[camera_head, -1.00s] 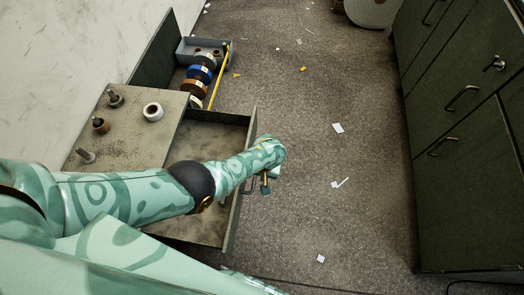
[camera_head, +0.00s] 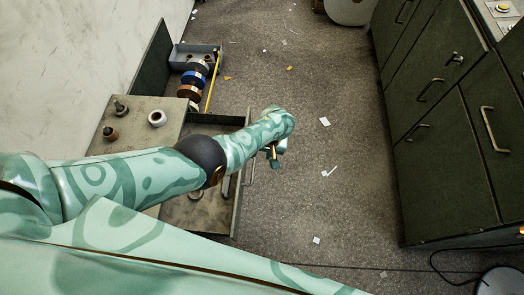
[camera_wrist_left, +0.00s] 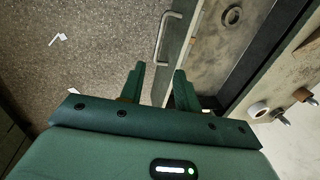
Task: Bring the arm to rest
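My left arm (camera_head: 120,178) reaches out from the left over the open drawer. My left gripper (camera_head: 272,160) hangs over the floor, just outside the drawer front. In the left wrist view the two fingers of the left gripper (camera_wrist_left: 160,78) stand apart with nothing between them. The metal drawer handle (camera_wrist_left: 167,38) lies beyond the fingertips and looks clear of them. The handle (camera_head: 249,171) also shows beside the gripper in the head view. My right gripper is not in view.
The open drawer (camera_head: 236,200) holds a ring (camera_wrist_left: 232,16). The cabinet top (camera_head: 140,135) carries a white roll (camera_head: 157,118) and small posts. Tape rolls (camera_head: 193,78) stand behind. Dark green cabinets (camera_head: 450,165) line the right. The floor (camera_head: 345,120) between has paper scraps.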

